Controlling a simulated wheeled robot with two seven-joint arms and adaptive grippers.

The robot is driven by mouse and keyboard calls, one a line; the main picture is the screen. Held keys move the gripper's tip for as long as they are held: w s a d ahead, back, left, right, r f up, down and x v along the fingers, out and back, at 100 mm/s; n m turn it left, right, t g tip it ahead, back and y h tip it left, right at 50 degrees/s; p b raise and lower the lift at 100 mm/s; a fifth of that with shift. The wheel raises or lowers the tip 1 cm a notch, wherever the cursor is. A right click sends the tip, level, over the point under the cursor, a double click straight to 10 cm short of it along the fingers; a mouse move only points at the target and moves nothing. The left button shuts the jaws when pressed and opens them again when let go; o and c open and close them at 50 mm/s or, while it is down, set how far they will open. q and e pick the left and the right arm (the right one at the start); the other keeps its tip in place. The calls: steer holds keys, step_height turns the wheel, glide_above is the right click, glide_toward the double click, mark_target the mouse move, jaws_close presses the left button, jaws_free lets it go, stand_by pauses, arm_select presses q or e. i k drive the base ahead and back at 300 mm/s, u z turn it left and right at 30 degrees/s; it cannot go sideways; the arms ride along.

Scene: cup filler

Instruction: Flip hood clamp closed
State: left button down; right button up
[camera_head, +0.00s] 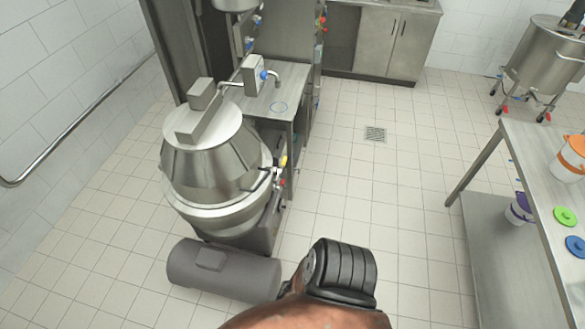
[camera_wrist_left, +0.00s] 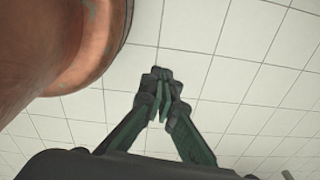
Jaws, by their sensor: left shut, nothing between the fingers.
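The steel filler machine with its conical hood (camera_head: 210,160) stands at the left in the head view. A small clamp-like fitting (camera_head: 276,177) shows on the right side of the hood's rim. It is too small to tell whether it is open or closed. My left gripper (camera_wrist_left: 161,76) is shut and empty in the left wrist view, with floor tiles behind it. The machine does not show in that view. Neither gripper can be seen in the head view, where only a brown and black part of my arm shows at the bottom.
A steel side table (camera_head: 289,82) adjoins the machine at the back. A work table (camera_head: 540,180) with an orange-lidded bucket (camera_head: 570,158) and coloured lids stands at the right. Tiled floor (camera_head: 380,190) lies clear between them.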

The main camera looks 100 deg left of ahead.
mark_target(279, 171)
steer(key=u, duration=3.5)
steer(key=i, duration=0.5)
steer(key=k, duration=1.35)
steer(key=z, duration=0.4)
steer(key=i, duration=0.6)
steer(key=z, duration=0.45)
steer(key=i, duration=1.25)
steer(key=u, duration=0.5)
